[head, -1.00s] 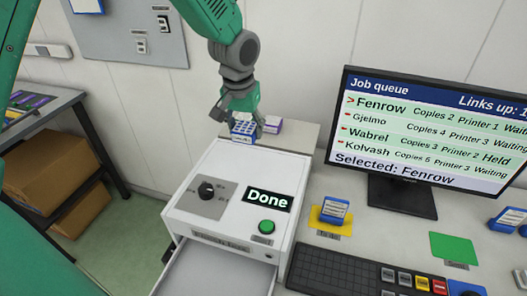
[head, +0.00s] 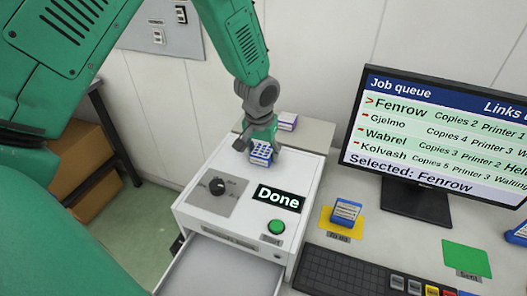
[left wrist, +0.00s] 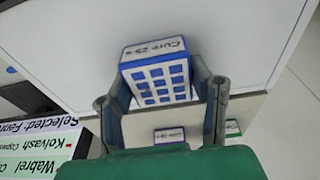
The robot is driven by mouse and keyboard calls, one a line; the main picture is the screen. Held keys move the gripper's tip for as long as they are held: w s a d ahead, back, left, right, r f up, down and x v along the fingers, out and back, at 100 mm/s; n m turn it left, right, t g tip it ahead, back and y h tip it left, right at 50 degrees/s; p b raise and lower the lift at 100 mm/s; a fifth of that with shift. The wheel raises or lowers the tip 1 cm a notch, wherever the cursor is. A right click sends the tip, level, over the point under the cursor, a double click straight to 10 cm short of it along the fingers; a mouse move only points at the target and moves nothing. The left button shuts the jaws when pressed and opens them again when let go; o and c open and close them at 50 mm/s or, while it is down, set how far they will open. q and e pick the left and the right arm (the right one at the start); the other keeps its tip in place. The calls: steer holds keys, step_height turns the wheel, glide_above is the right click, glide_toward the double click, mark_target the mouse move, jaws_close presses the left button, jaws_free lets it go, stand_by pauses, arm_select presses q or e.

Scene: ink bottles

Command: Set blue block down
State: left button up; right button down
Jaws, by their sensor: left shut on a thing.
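The blue block (head: 262,152) has a white face with a grid of blue squares. In the left wrist view the blue block (left wrist: 158,78) sits between the two fingers, with a label reading "Cure" and more text on one side. My left gripper (head: 258,140) is shut on it, over the back edge of the white box (head: 225,165). Whether the block touches the box top is hard to tell. My right gripper is not in view.
The white box carries a dial (head: 217,186), a "Done" display (head: 278,198) and a green button (head: 276,227); its front drawer (head: 215,265) is out. Another blue block (head: 346,211) stands on a yellow mat (head: 341,228). A green mat (head: 466,258) is bare. A monitor (head: 440,140) stands right.

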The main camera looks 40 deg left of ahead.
mark_target(264, 151)
arm_select(q)
steer(key=o, duration=1.2)
steer(key=shift+s, duration=0.1)
steer(key=shift+c, duration=0.2)
steer(key=shift+o, duration=0.8)
steer(key=shift+d, duration=0.2)
steer(key=shift+d+r, duration=0.2)
steer(key=shift+d, duration=0.45)
steer(key=r, duration=0.2)
steer(key=a+r, duration=0.1)
steer(key=r, duration=0.3)
steer(key=shift+s+a, duration=0.15)
steer(key=shift+s, duration=0.15)
steer(key=shift+s+d+r, duration=0.1)
steer(key=shift+s+r, duration=0.05)
steer(key=shift+r, duration=0.75)
steer(key=shift+s+d+r, duration=0.1)
steer(key=shift+s+r, duration=0.1)
steer(key=shift+r, duration=0.75)
steer(key=shift+s+d+r, duration=0.1)
steer(key=shift+s+r, duration=0.05)
steer(key=shift+r, duration=0.75)
